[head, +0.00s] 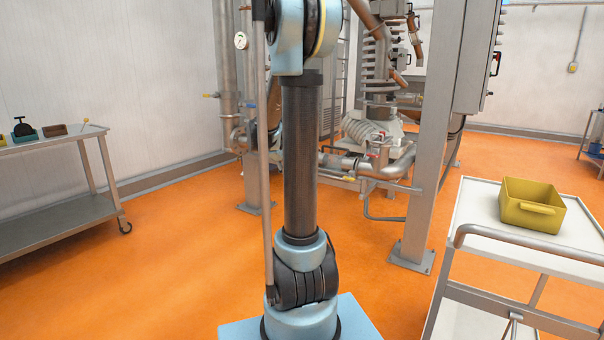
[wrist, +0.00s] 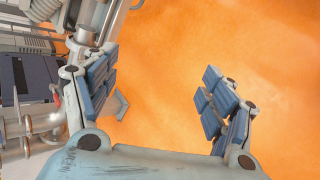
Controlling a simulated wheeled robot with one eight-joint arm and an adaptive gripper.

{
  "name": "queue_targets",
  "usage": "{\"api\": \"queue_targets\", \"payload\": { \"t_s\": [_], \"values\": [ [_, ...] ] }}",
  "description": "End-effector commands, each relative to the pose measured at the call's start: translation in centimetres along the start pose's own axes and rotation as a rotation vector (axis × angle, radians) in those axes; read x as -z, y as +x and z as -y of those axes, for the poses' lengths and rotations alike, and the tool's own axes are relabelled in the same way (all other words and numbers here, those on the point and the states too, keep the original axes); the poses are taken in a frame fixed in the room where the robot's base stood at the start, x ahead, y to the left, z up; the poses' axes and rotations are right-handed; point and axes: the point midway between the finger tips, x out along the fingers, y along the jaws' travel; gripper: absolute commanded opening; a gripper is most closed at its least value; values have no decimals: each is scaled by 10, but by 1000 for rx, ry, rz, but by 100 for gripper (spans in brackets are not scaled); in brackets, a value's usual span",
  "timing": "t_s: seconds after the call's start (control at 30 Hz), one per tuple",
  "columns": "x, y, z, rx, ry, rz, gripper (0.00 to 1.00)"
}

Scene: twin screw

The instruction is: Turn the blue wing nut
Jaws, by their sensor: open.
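I cannot make out a blue wing nut in either view. My gripper (wrist: 160,85) shows in the wrist view, with its two blue-padded fingers spread wide apart. Nothing is between the fingers except the orange floor behind them. In the head view my arm stands upright in the middle and hides part of the machinery behind it. My gripper is outside the head view.
Steel pipework and machinery (head: 375,160) stand behind my arm, with a steel post (head: 440,130) to the right. A white trolley (head: 480,210) with a yellow bin (head: 530,200) is at front right. A steel table (head: 50,145) stands left. Orange floor (head: 170,240) is clear between.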

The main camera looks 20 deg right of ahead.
Motion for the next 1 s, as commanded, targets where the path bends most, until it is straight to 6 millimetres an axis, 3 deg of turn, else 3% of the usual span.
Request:
{"api": "queue_targets", "payload": {
  "t_s": [0.2,0.5,0.73,1.0],
  "values": [
    [36,46,-45,-106,-175,55,77],
    [86,110,-89,-237,-424,152,77],
    [124,161,-109,-327,-618,241,77],
    [168,222,-115,-417,-848,361,77]
  ]
}}
